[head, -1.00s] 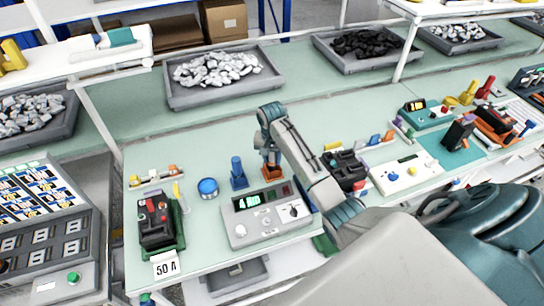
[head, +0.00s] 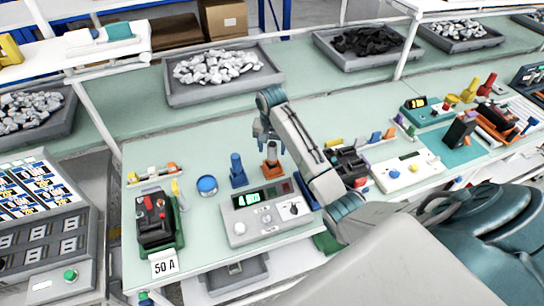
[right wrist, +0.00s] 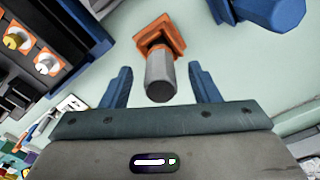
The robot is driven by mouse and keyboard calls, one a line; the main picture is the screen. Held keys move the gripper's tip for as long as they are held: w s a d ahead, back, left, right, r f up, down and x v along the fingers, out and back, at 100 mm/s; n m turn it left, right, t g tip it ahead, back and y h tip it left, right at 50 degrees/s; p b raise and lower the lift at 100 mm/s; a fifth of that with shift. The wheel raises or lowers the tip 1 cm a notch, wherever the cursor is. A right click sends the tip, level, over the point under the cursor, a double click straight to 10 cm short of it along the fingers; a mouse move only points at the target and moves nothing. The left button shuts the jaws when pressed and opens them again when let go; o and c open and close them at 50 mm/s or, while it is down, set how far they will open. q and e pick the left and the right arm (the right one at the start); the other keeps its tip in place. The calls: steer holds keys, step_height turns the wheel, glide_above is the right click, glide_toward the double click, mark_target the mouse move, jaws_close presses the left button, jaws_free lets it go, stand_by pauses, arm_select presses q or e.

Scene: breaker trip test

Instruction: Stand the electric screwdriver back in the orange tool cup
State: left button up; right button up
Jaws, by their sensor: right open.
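The orange tool cup (head: 271,169) stands on the pale green bench behind the grey test unit. A grey cylinder, apparently the electric screwdriver (head: 270,152), stands in it. In the right wrist view the grey screwdriver end (right wrist: 160,78) points towards the camera, out of the orange cup (right wrist: 160,38). Its lower part is hidden inside the cup. My right gripper (head: 266,136) is open above the cup. Its two blue fingers lie either side of the grey end, with a visible gap on each side. My left gripper is not in view.
A blue holder (head: 237,172) stands just left of the cup, and a round blue tin (head: 207,186) farther left. The grey test unit (head: 240,229) is in front. A black breaker (head: 154,222) in a green fixture sits at left. Bench behind the cup is clear.

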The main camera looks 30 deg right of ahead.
step_height(320, 180, up, 4)
steer(key=shift+r, duration=0.1)
steer(key=shift+a+r+p, duration=0.1)
steer(key=shift+r+p, duration=0.5)
steer(key=shift+p, duration=0.35)
steer(key=shift+s+r+p, duration=0.15)
steer(key=shift+r+p, duration=0.35)
steer(key=shift+f, duration=0.1)
